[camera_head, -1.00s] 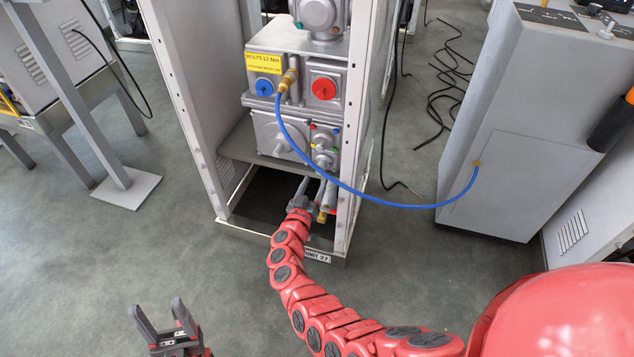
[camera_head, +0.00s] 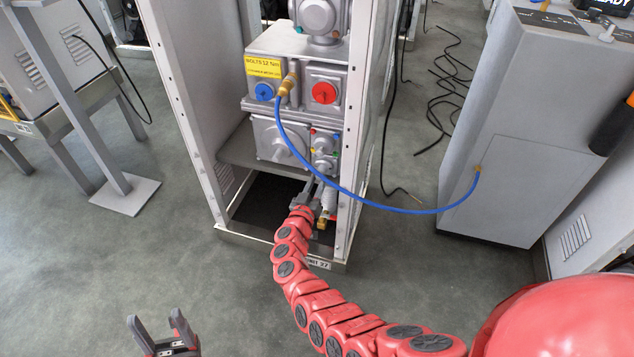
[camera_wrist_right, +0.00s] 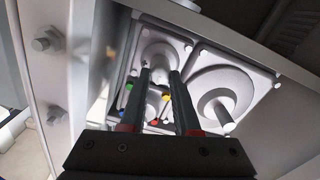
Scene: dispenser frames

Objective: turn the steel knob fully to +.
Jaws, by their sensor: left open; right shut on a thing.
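The steel knob (camera_wrist_right: 158,56) is a round grey knob on a small plate with coloured dots. In the head view it is the lower knob (camera_head: 323,164) of that plate, low in the cabinet. My right gripper (camera_wrist_right: 160,74) reaches up to it with one finger on each side and is shut on it. In the head view the right gripper (camera_head: 314,186) is seen from behind and its tips are hard to make out. No + mark is legible. My left gripper (camera_head: 156,320) is open and empty over the floor, at the bottom left.
A large dial (camera_head: 283,152) sits beside the knob's plate. Above are a blue knob (camera_head: 264,92) and a red knob (camera_head: 323,93). A blue hose (camera_head: 385,207) crosses in front of the cabinet post (camera_head: 364,140) to a grey console (camera_head: 500,180). A brass-ended fitting (camera_head: 323,238) hangs below.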

